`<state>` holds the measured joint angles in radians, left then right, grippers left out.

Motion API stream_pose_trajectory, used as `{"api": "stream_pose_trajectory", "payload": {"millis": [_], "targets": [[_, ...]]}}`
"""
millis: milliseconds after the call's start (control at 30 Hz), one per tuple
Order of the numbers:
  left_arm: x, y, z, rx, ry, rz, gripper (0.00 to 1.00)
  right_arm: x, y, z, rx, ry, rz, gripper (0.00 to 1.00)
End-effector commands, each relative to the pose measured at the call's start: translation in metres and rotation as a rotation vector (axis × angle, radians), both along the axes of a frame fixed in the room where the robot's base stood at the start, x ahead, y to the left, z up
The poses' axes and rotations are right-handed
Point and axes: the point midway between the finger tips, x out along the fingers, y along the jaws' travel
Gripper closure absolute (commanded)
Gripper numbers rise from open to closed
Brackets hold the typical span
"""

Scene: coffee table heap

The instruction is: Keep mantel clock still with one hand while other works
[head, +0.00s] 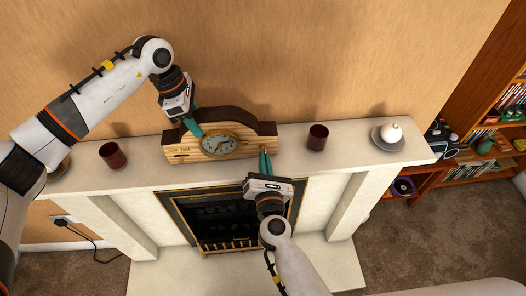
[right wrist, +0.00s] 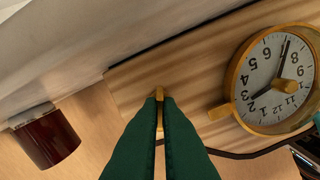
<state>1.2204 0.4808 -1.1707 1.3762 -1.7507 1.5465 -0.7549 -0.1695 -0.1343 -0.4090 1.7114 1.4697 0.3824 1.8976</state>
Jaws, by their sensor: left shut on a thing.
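The mantel clock (head: 240,128) stands on the white mantelpiece, with a light wood front, dark curved top and brass-rimmed dial. My left gripper (head: 198,131) is shut on the clock at its upper part, just left of the dial. My right gripper (head: 263,153) is at the clock's front, right of the dial. In the right wrist view its green fingers (right wrist: 160,98) are close together at a small brass piece (right wrist: 159,93); whether they grip it is unclear. The dial (right wrist: 276,78) shows there too, with a brass tab (right wrist: 221,112) at its rim.
A dark red cup (head: 112,155) stands left of the clock and another (head: 317,137) to its right. A white round vase (head: 391,132) sits on a grey plate (head: 376,142) near the right end. The mantelpiece (head: 345,155) is narrow, above a fireplace. Bookshelves stand at right.

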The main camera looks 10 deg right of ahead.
Motion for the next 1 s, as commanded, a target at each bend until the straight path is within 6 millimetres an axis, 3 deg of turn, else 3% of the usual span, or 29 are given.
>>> {"api": "stream_pose_trajectory", "payload": {"millis": [200,500,800,1000], "targets": [[0.0009,0.0007,0.0002,0.0,-0.002,0.004,0.95,-0.0006,-0.0003,-0.0017,0.195,0.004,-0.001,1.0],[0.0009,0.0009,0.0002,0.0,-0.002,0.004,0.95,-0.0006,-0.0003,-0.0017,0.215,0.004,-0.001,1.0],[0.0009,0.0009,0.0003,0.0,-0.002,0.004,0.95,-0.0006,-0.0002,-0.0017,0.487,0.004,-0.001,1.0],[0.0009,0.0009,0.0002,0.0,-0.002,0.004,0.95,-0.0006,-0.0002,-0.0017,0.507,0.004,-0.001,1.0]]}}
